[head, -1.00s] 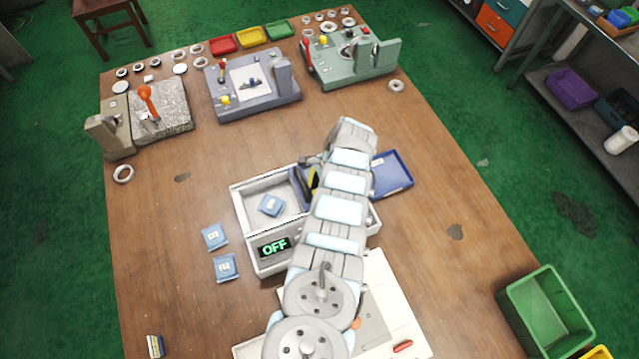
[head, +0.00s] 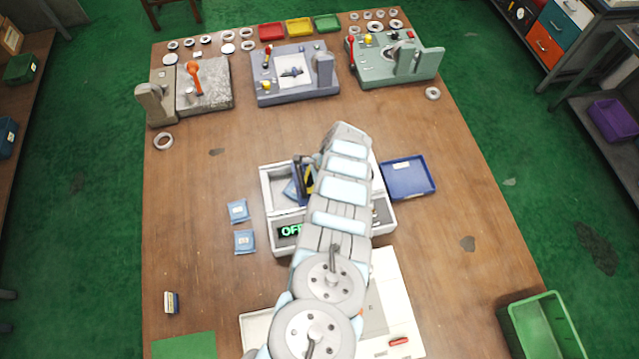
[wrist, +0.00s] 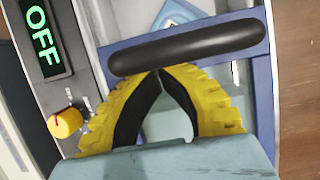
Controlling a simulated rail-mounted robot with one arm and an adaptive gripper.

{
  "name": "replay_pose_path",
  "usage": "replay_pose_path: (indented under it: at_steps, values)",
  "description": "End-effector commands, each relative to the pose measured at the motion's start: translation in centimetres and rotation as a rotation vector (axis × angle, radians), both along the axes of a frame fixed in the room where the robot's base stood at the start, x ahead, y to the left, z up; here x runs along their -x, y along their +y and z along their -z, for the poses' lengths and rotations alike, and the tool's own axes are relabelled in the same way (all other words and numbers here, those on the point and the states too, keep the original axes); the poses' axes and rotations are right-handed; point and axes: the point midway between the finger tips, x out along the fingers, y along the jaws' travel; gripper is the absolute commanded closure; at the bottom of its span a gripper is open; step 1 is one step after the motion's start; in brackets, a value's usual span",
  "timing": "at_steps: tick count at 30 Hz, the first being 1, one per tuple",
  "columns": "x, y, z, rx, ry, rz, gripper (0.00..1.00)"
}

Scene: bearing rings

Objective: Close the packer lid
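The packer is a white box (head: 267,190) with a green OFF display (wrist: 43,40) and a yellow knob (wrist: 66,123) on its front. Its lid, a blue frame (wrist: 262,90) with a black bar handle (wrist: 190,46), stands tilted over the open chamber. In the head view my arm hides much of the packer. My gripper (wrist: 159,73) has yellow and black fingers whose tips meet in front of the handle. They do not wrap around it; whether they touch it I cannot tell. A blue packet (wrist: 178,14) shows in the chamber beyond the handle.
Two blue packets (head: 238,211) (head: 244,241) lie left of the packer. A blue tray (head: 407,177) is close on its right. Machines and rings fill the table's far edge. The wooden table left of the packets is mostly clear.

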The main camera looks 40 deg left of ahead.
Motion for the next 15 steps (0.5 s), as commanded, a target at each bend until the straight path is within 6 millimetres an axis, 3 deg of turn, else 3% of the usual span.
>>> replay_pose_path:
  at_steps: [15]
  values:
    - [4.2,3.6,-0.2,0.0,0.001,-0.001,1.0]
